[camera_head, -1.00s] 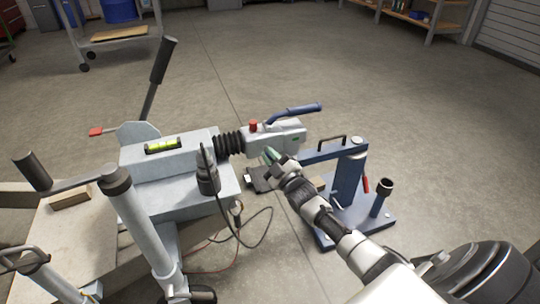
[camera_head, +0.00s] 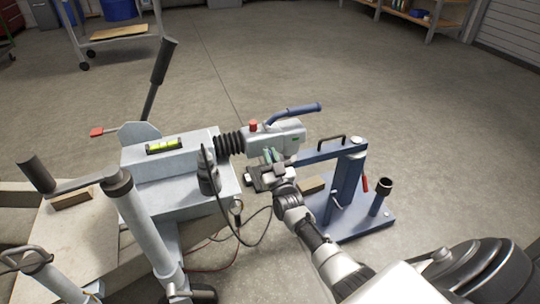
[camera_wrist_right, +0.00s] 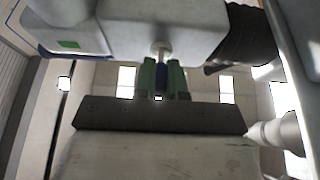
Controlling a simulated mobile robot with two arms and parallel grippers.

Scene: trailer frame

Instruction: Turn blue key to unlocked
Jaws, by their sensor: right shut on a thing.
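The coupling head (camera_head: 275,137) is a pale grey housing with a blue handle (camera_head: 295,112) on top and a red button (camera_head: 253,126). My right gripper (camera_head: 269,156) is at its underside, its green fingertips pointing up. In the right wrist view the two green fingertips (camera_wrist_right: 161,78) are shut on the blue key (camera_wrist_right: 161,80), a narrow blue strip between them. A pale lock stem (camera_wrist_right: 160,51) runs from the key to the housing. The key is hidden in the head view. How far the key is turned cannot be told. My left gripper is not in view.
A blue stand (camera_head: 347,190) with a black handle and a red lever is close to the right of my right gripper. A black ribbed bellows (camera_head: 229,145) joins the coupling to the grey trailer frame (camera_head: 170,160). A cable (camera_head: 245,243) hangs below. Open floor lies behind.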

